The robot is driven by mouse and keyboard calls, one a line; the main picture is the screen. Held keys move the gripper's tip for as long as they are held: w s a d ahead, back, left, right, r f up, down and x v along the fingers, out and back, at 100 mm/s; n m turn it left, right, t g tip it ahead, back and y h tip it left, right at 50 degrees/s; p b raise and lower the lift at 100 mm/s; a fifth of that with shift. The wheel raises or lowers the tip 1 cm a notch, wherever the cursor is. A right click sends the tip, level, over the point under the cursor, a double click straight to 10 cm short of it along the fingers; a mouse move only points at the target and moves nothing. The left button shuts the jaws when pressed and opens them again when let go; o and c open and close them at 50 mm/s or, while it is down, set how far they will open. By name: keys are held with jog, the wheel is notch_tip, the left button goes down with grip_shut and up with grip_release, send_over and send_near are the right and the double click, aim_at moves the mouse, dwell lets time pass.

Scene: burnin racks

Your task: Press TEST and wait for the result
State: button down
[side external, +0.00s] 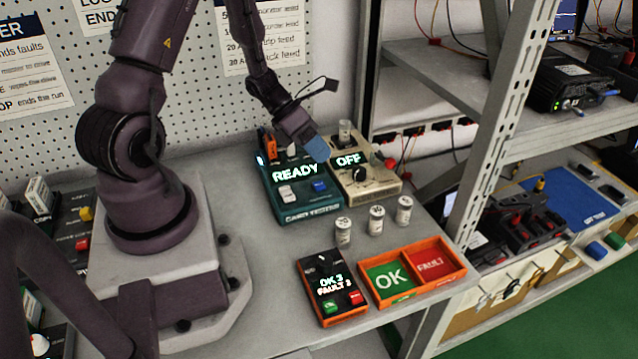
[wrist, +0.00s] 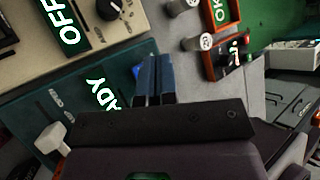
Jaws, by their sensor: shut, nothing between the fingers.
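The teal tester box (side external: 296,208) shows READY on its display (side external: 295,172). It carries a white rocker or lever (side external: 286,194) and a blue button (side external: 319,186); I cannot read a TEST label. In the wrist view the blue button (wrist: 138,70) shows beside my fingertips, partly hidden by them. My gripper (side external: 318,150) has blue fingertips, shut and empty, above the back right part of the tester. In the wrist view my gripper (wrist: 153,78) points past the display, part of whose text is covered. I cannot tell exactly how high the tips are above the button.
A beige box (side external: 378,185) reading OFF, with a black knob, stands right of the tester; a capped cylinder (side external: 345,132) stands at its back. Several similar cylinders (side external: 376,220) stand in front. An orange tray (side external: 462,268) has OK and FAULT compartments.

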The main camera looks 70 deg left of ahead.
aim_at(319, 182)
jog(key=shift+f, duration=1.95)
jog(key=shift+f, duration=0.1)
dwell(0.5)
jog(key=shift+f, duration=0.3)
jog(key=shift+f, duration=0.45)
dwell(0.5)
jog(key=shift+r, duration=0.15)
dwell(0.3)
jog(key=shift+r, duration=0.75)
jog(key=shift+r, duration=2.5)
